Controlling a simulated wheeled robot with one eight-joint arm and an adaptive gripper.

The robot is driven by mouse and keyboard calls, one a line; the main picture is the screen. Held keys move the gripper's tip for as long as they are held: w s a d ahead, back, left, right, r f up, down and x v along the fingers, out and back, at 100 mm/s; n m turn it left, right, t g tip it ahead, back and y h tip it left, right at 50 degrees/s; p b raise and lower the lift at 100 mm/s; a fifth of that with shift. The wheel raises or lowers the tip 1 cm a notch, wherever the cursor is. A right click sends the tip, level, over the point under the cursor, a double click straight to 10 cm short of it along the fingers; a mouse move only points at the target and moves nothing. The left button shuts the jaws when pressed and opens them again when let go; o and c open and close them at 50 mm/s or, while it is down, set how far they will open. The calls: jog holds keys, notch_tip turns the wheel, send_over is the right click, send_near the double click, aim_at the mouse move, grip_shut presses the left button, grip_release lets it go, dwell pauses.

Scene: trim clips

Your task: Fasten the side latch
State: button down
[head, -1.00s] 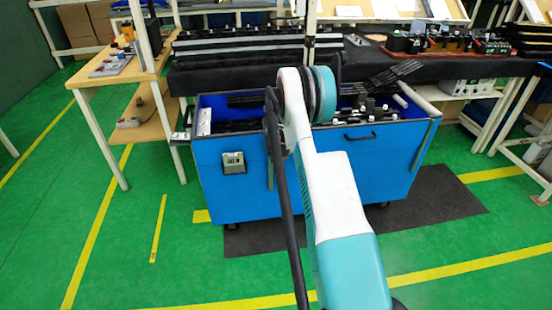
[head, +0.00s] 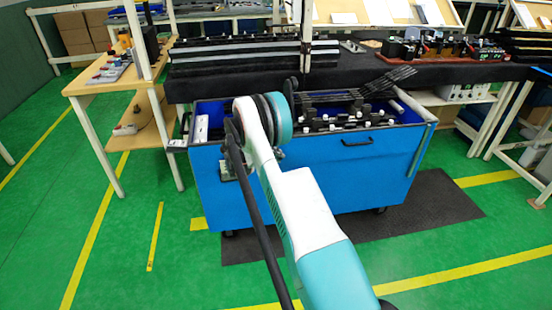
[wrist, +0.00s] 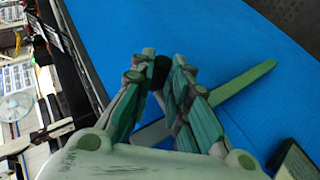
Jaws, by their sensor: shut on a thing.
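My gripper (wrist: 159,76) shows in the wrist view, its green fingers closed in around a small dark piece (wrist: 161,70) at the tips, which looks like part of the side latch. A pale green bar (wrist: 245,82) runs slantwise behind the fingers, in front of the blue wall of the cart. In the head view the blue cart (head: 340,180) stands below the black-covered bench. A small grey fitting (head: 226,171) on its front wall, at the left, is partly covered by my arm. My fingers are hidden in the head view.
A dark box-like edge (wrist: 293,162) shows at the lower right of the wrist view. Black parts (head: 350,107) lie in the cart. A wooden side table (head: 112,80) stands left of the cart. A dark mat (head: 430,215) lies under it. Green floor in front is open.

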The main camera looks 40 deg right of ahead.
jog(key=shift+a+r+h, duration=0.1)
jog(key=shift+r+h, duration=0.1)
jog(key=shift+h, duration=0.2)
dwell(0.3)
jog(key=c, duration=1.5)
grip_release()
jog(key=shift+r, duration=0.1)
jog(key=shift+c, duration=0.2)
jog(key=v, duration=1.2)
jog(key=shift+w, duration=0.15)
